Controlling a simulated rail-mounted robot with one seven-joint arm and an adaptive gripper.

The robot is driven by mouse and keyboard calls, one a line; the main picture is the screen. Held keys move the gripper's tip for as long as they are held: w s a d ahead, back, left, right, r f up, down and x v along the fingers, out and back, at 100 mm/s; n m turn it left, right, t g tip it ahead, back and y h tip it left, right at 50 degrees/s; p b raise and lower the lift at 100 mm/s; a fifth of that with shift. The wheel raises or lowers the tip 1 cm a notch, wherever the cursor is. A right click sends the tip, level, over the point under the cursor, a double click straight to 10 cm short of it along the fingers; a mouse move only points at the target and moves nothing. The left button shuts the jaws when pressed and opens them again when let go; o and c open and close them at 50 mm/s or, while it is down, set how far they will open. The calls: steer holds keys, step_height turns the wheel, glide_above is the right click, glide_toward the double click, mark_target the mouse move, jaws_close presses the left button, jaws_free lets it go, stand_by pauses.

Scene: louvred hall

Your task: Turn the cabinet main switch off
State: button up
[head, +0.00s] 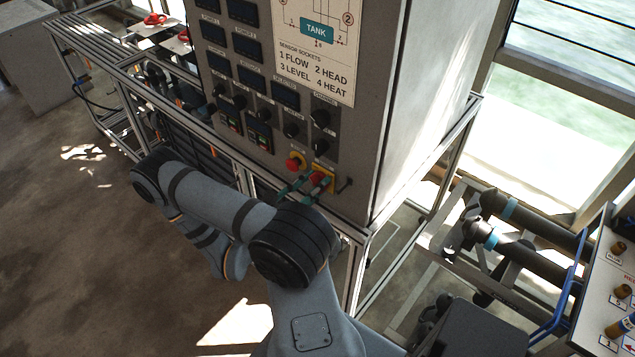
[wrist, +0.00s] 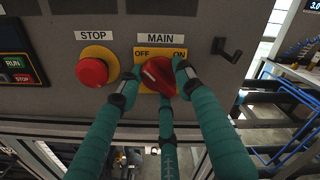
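The main switch is a red knob (wrist: 158,76) on a yellow plate (wrist: 142,53) below a MAIN label, with OFF at the plate's left and ON at its right. A white mark on the knob slants up and left, toward OFF. My gripper (wrist: 157,78) has teal fingers with dark tips. Two tips sit close against the left and right sides of the knob, and the third is below it. The fingers look closed on the knob, though exact contact is hard to see. In the head view, my gripper (head: 305,186) is at the cabinet's (head: 375,120) lower front.
A red STOP button (wrist: 92,72) on a yellow ring is close left of the left finger. A dark hooked handle (wrist: 227,50) juts out to the right. RUN/STOP panels (wrist: 16,68) are further left.

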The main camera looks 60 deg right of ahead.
steer(key=shift+o, duration=0.5)
steer(key=shift+r, duration=0.1)
steer(key=a, duration=0.7)
steer(key=shift+w, duration=0.3)
steer(key=shift+a, duration=0.1)
